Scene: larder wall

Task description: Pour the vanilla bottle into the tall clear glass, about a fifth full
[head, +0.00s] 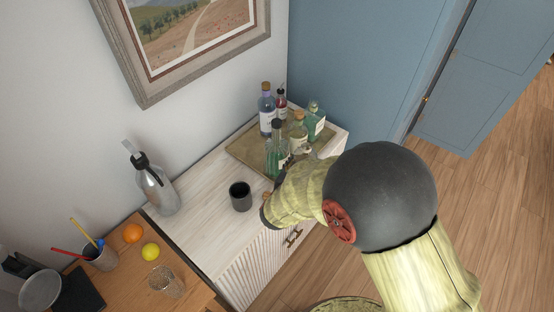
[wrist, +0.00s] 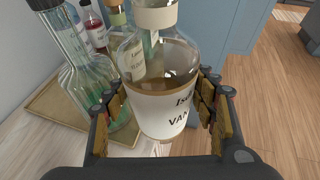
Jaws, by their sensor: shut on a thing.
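The vanilla bottle (wrist: 160,112) is clear glass with a white label, a pale band at its neck and a little brownish liquid. It stands roughly upright between the fingers of my gripper (wrist: 163,100), which is shut on it. In the head view my arm hides most of the gripper, and I cannot clearly pick out the held bottle. A clear glass (head: 166,281) stands on the wooden table at the lower left, well away from my gripper. It looks empty.
A tray (head: 244,153) holds several bottles, including a green-tinted decanter (wrist: 98,85) close left of the held bottle. A dark cup (head: 240,196) and grey bottle (head: 155,186) stand on the white cabinet. An orange (head: 132,233), a lemon (head: 151,252) and a pencil cup (head: 101,259) are near the glass.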

